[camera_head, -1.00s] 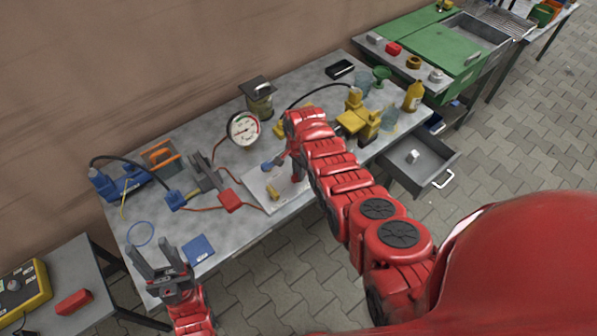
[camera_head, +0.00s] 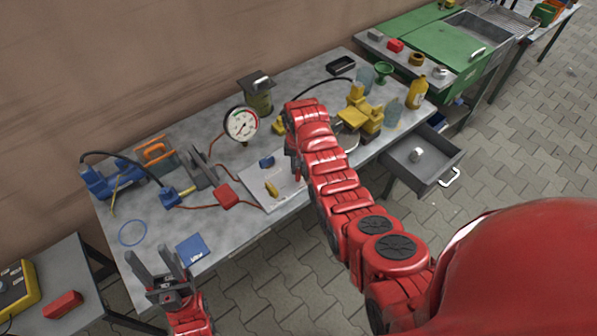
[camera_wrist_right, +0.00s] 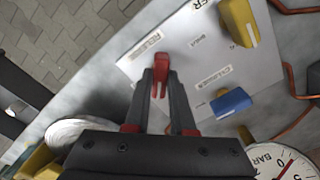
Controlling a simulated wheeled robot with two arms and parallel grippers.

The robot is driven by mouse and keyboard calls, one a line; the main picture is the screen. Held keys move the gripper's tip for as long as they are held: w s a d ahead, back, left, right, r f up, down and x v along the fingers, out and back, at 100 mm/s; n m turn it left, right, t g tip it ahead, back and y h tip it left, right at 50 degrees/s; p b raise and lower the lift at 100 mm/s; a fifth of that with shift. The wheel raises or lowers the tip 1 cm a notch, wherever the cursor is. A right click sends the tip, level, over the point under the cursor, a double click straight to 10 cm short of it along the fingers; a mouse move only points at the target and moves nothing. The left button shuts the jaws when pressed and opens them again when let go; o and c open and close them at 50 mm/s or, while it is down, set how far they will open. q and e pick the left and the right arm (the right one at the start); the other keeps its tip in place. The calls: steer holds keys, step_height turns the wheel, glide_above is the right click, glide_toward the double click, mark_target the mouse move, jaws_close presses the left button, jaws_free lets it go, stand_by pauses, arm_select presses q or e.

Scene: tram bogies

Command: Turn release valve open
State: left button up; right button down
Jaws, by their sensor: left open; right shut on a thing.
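The white valve panel (camera_wrist_right: 190,55) lies on the workbench. It carries a red handle (camera_wrist_right: 160,72) beside a label that seems to read RELEASE, a yellow handle (camera_wrist_right: 239,22) and a blue handle (camera_wrist_right: 230,103). My right gripper (camera_wrist_right: 162,78) is shut on the red handle, one finger on each side. In the head view my right forearm hides the red handle; the panel (camera_head: 288,190), yellow handle (camera_head: 271,189) and blue handle (camera_head: 267,161) show left of it. My left gripper (camera_head: 150,258) is open and empty near the bench's front left edge.
A round pressure gauge (camera_head: 241,124) stands behind the panel. A red block (camera_head: 226,195) with hoses lies left of it, and a blue booklet (camera_head: 193,248) near my left gripper. An open drawer (camera_head: 421,167) juts out at the right. Yellow fittings (camera_head: 360,115) stand behind my right arm.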

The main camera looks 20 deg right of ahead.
mark_target(298, 170)
steer(key=n+b, duration=0.2)
steer(key=n, duration=0.1)
steer(key=n+b, duration=0.1)
steer(key=shift+f+n, duration=0.25)
steer(key=shift+n, duration=0.05)
steer(key=shift+r+n+b, duration=0.15)
steer(key=shift+n+b, duration=1.1)
steer(key=shift+n, duration=0.65)
steer(key=c, duration=0.8)
jaws_free()
steer(key=shift+o, duration=0.2)
steer(key=shift+r, duration=0.15)
step_height(298, 170, up, 17)
steer(key=p, duration=1.6)
steer(key=shift+r, duration=0.15)
